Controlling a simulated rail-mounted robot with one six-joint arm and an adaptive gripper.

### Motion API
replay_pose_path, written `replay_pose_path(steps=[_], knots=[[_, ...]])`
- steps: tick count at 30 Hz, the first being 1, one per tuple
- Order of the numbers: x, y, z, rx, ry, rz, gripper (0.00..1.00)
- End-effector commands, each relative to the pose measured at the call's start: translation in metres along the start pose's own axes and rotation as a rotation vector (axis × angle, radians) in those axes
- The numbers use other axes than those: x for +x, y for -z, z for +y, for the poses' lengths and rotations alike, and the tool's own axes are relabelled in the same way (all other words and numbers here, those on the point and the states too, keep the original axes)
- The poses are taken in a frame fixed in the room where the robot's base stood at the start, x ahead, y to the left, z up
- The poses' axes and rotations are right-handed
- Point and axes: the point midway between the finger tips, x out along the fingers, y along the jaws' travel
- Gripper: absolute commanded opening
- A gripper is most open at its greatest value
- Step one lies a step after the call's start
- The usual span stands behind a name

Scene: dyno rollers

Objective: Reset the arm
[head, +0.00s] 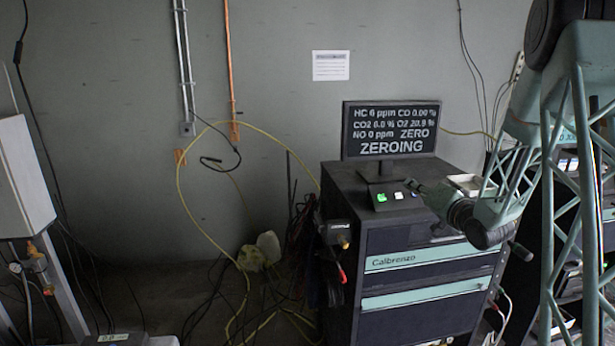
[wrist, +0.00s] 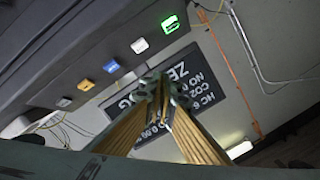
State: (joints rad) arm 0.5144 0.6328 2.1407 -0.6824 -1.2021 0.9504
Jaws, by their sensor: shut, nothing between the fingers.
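My gripper (head: 412,186) is at the end of my arm, which reaches in from the right over the top of the dark Calbrenzo cabinet (head: 340,178). The gripper is close to the small button panel in front of the monitor (head: 391,130). In the wrist view my gripper (wrist: 160,88) has its ribbed tan fingers brought together at the tips, with nothing between them. A green-lit button (wrist: 170,23) and a white button (wrist: 140,45) show there, apart from the fingertips in the picture. The monitor reads ZEROING.
A light tray (head: 470,183) lies on the cabinet top behind my arm. Yellow hoses and dark cables (head: 285,290) tangle on the floor left of the cabinet. A grey box (head: 24,175) stands at far left. The wall area left of the monitor is mostly free.

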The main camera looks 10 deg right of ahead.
Motion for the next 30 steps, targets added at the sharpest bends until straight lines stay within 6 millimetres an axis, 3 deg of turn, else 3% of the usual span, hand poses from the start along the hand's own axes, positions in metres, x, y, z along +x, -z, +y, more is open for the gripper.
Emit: replay_pose_path(steps=[14, 30], knots=[[-0.009, 0.005, -0.028, -0.094, -0.092, -0.038, 0.0], [-0.05, 0.006, -0.075, -0.244, -0.262, -0.128, 0.0]])
